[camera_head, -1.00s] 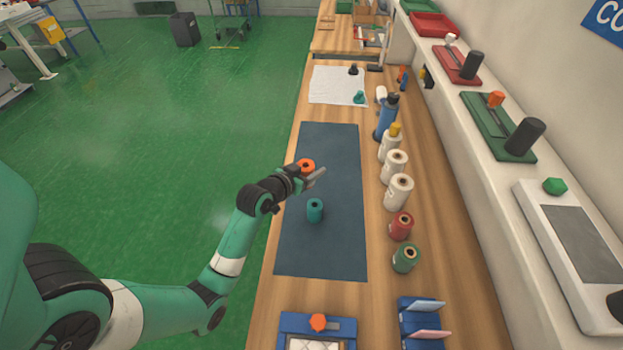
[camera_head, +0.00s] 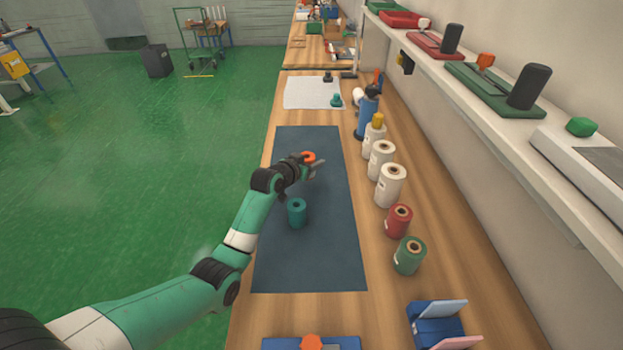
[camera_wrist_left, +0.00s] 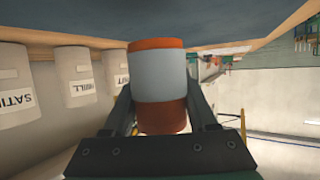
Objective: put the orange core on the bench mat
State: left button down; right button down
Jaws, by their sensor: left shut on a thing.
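The orange core (camera_head: 308,157) is held in my left gripper (camera_head: 316,168) over the far half of the dark blue bench mat (camera_head: 320,255). In the left wrist view the core (camera_wrist_left: 158,75) has orange-brown ends and a pale grey band, and the fingers of my left gripper (camera_wrist_left: 161,100) are shut on either side of it. I cannot tell whether the core touches the mat. A teal core (camera_head: 297,214) stands upright on the mat, nearer to me. My right gripper is not in view.
White spools (camera_head: 390,185), a red spool (camera_head: 398,220) and a green spool (camera_head: 409,255) stand right of the mat. A white sheet (camera_head: 312,92) lies beyond it. A blue holder (camera_head: 435,325) is at the near right. The near part of the mat is clear.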

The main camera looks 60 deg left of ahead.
pick_arm(q)
jog(key=shift+w+a+f, duration=0.1)
jog(key=shift+w+f, duration=0.05)
jog(key=shift+f, duration=0.15)
notch_tip(320, 180, down, 3)
jog(key=shift+f+b, duration=0.1)
jog(key=shift+b, duration=1.05)
jog(key=shift+c, duration=1)
grip_release()
